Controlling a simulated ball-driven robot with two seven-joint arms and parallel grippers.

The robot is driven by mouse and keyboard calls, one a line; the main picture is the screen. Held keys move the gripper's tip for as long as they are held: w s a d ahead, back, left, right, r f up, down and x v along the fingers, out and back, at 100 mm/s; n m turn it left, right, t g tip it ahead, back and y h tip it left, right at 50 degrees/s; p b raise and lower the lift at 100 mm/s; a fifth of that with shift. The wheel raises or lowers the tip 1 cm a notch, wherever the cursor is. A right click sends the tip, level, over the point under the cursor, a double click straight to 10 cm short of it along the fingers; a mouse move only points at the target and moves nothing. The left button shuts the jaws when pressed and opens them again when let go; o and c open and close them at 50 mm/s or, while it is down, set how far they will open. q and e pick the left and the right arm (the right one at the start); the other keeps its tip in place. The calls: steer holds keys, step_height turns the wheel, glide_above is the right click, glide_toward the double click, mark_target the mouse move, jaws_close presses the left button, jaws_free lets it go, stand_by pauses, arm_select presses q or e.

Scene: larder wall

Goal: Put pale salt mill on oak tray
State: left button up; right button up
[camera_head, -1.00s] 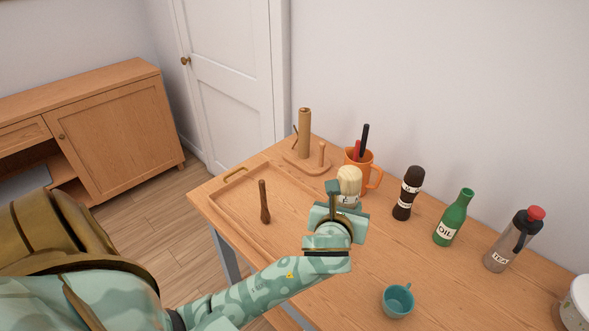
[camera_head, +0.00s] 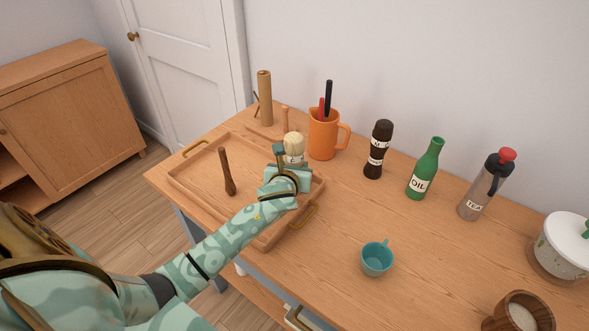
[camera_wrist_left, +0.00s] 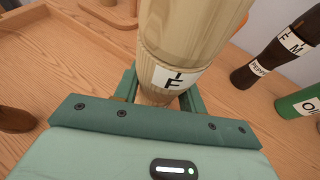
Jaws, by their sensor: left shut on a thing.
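The pale salt mill (camera_head: 293,144) is upright in my left gripper (camera_head: 284,171), which is shut around its labelled body. The mill also fills the upper middle of the left wrist view (camera_wrist_left: 185,45). The oak tray (camera_head: 202,190) lies on the table with brass handles. In the head view the mill and gripper overlap the tray's back right side. The mill's base is hidden by the gripper, so I cannot tell whether it touches anything. My right gripper is not in view.
To the right are a pepper mill (camera_head: 378,150), oil bottle (camera_head: 424,170), tea flask (camera_head: 478,195) and teal cup (camera_head: 377,260). The tray's front left is clear.

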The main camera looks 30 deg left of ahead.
arm_select(q)
steer(key=shift+r, duration=0.15)
steer(key=o, duration=1)
steer(key=shift+o, duration=0.7)
steer(key=p+v, duration=0.3)
steer(key=v, duration=0.9)
steer(key=shift+d, duration=0.1)
